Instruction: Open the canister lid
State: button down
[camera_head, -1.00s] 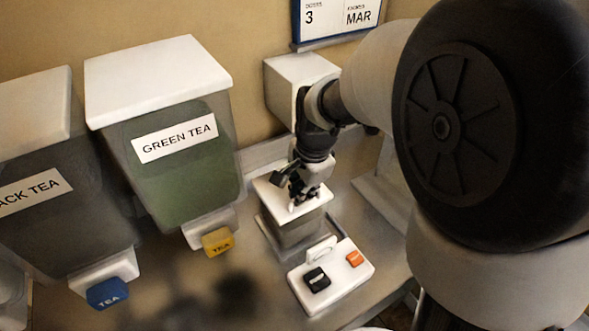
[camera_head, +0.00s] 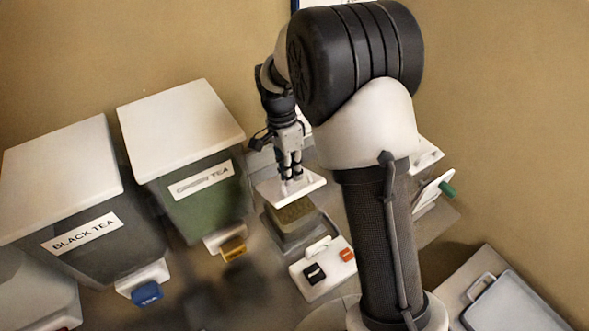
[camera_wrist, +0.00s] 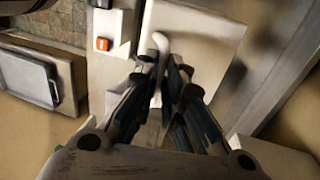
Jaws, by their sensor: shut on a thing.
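The canister (camera_head: 291,238) is a small box with clear grey walls standing behind the white button panel. Its open top shows a brownish-green content. The white square lid (camera_head: 305,187) is above the canister and apart from it, a little tilted in the picture. My gripper (camera_head: 290,178) is shut on the lid's handle from above. In the wrist view the lid (camera_wrist: 208,45) lies beyond my gripper (camera_wrist: 162,82), with its pale handle (camera_wrist: 159,42) between the fingertips. The exact contact is partly hidden by the fingers.
The black tea bucket (camera_head: 140,235) and green tea bucket (camera_head: 205,212) stand at left with blue (camera_head: 147,294) and yellow (camera_head: 233,250) taps. The white panel (camera_head: 326,274) has black and orange buttons. A tray (camera_head: 510,305) lies at lower right.

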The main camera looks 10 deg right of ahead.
jog(key=w+a+r+p, duration=0.2)
jog(key=w+p, duration=0.1)
jog(key=w, duration=0.2)
jog(key=shift+w+r, duration=0.35)
jog(key=shift+w, duration=0.05)
jog(key=c, duration=2.4)
grip_release()
jog(key=w+p, duration=0.1)
jog(key=w, duration=0.1)
jog(key=w+a, duration=0.1)
jog(key=w, duration=0.1)
jog(key=w+a+p, duration=0.1)
jog(key=w, duration=0.1)
jog(key=shift+f+p, duration=0.35)
jog(key=shift+f, duration=0.05)
jog(key=c, duration=2.2)
grip_release()
jog(key=shift+f, duration=0.1)
jog(key=shift+c, duration=0.2)
jog(key=o, duration=0.4)
jog(key=shift+s+d, duration=0.15)
jog(key=shift+s, duration=0.1)
jog(key=shift+o, duration=0.8)
jog(key=shift+w, duration=0.2)
jog(key=shift+r, duration=0.2)
